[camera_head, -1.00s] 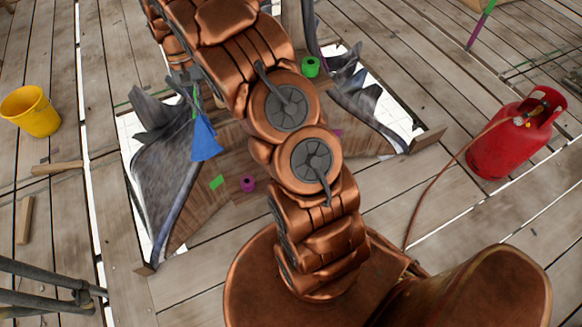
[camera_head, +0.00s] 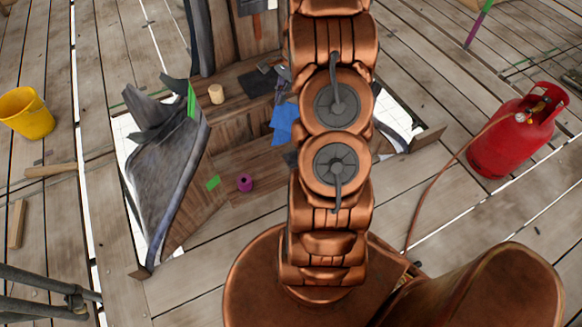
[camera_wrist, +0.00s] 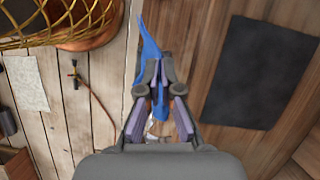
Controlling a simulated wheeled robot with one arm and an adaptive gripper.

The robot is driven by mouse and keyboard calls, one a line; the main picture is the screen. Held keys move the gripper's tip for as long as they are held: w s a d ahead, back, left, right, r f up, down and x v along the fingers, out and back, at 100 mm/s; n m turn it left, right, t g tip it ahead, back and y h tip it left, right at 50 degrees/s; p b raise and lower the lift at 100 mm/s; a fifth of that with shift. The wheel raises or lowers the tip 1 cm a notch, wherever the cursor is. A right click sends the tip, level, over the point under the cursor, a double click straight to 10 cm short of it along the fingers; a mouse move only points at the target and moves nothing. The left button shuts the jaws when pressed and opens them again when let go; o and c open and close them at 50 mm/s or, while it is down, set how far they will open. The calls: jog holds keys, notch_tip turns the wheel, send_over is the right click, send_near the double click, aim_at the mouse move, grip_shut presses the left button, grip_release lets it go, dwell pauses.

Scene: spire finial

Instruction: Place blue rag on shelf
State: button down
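The blue rag (camera_head: 283,122) hangs from my gripper (camera_head: 285,90) in the head view, beside my arm. In the wrist view the rag (camera_wrist: 149,45) is pinched between the fingers of my gripper (camera_wrist: 160,88), with blue cloth above and below the grip. A wooden ledge (camera_head: 232,103), which looks like the shelf, lies inside the grey leaf-shaped structure; my arm hides its right part. The rag appears in front of the ledge, and I cannot tell whether it touches it. A dark flat sheet (camera_head: 257,82) lies on the ledge and also shows in the wrist view (camera_wrist: 260,75).
A tan cylinder (camera_head: 216,94) stands on the ledge. A magenta roll (camera_head: 245,183) sits on a lower board. A grey curved panel (camera_head: 165,170) rises at the left.

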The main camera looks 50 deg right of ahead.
notch_tip(320, 180, down, 11)
jog(key=s+d+m+b, duration=0.2)
jog(key=b, duration=0.2)
jog(key=shift+s+d+t, duration=0.2)
jog(key=shift+d+t, duration=0.1)
jog(key=shift+t, duration=0.1)
dwell(0.5)
